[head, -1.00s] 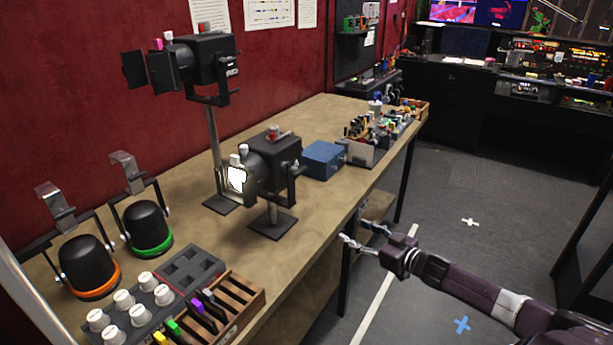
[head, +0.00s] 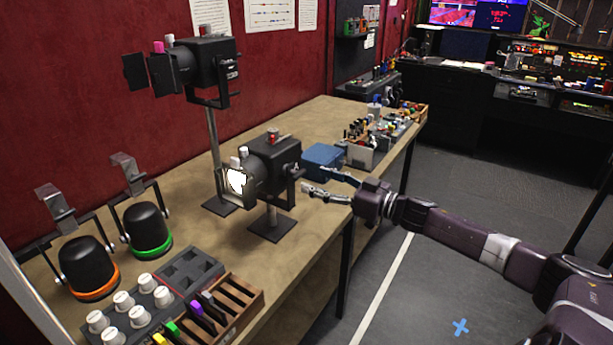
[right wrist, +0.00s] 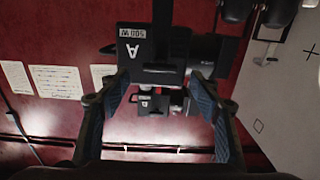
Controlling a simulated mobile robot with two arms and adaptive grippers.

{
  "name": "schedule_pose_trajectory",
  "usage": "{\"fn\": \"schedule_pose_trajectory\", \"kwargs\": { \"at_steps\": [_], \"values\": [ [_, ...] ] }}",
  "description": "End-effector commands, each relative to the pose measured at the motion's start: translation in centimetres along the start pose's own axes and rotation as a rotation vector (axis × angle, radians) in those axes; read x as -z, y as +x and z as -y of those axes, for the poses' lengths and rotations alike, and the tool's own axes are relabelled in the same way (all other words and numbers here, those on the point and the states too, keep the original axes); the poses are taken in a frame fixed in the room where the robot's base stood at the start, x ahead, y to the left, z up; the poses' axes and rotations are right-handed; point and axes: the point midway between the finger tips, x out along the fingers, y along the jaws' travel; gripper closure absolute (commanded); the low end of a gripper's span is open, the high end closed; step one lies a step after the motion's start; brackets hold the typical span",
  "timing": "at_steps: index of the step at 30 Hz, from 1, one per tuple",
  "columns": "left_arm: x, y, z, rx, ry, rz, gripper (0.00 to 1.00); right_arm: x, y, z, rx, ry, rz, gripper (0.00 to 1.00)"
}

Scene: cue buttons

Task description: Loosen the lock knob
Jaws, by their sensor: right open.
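A black lamp (head: 273,160) with a lit front stands on a short post on the workbench, held in a yoke (head: 295,186). Small red and white caps show on its top. My right gripper (head: 316,181) is open and empty, just right of this lamp in the head view, fingers pointing at its yoke side. In the right wrist view a dark lamp housing (right wrist: 150,42) with white lettering, upside down, shows beyond the open fingers (right wrist: 160,108). A lock knob cannot be clearly made out. My left gripper is out of view.
A taller lamp (head: 203,62) stands behind. A blue box (head: 323,160) is close behind my right gripper. Two dark lamps with orange (head: 92,292) and green (head: 150,250) rims, white knobs (head: 138,315) and a wooden rack (head: 240,297) fill the near left.

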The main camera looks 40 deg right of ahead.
Motion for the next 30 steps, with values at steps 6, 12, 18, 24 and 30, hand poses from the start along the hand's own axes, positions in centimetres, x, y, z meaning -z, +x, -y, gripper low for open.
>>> {"fn": "schedule_pose_trajectory", "kwargs": {
  "at_steps": [6,12,18,24,30],
  "values": [
    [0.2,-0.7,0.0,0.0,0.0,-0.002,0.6,0.3,2.0,0.0,-0.001,0.0,-0.003,0.42],
    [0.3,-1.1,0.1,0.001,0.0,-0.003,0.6,0.2,3.4,0.0,0.0,0.0,-0.002,0.42],
    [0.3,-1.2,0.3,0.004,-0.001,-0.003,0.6,0.1,4.0,0.0,0.0,-0.001,0.0,0.42],
    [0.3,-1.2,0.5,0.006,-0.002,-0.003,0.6,0.0,4.0,0.0,0.001,-0.001,0.001,0.42],
    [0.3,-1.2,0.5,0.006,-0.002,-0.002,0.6,0.0,4.0,0.0,0.001,-0.001,0.001,0.57]
  ]
}}
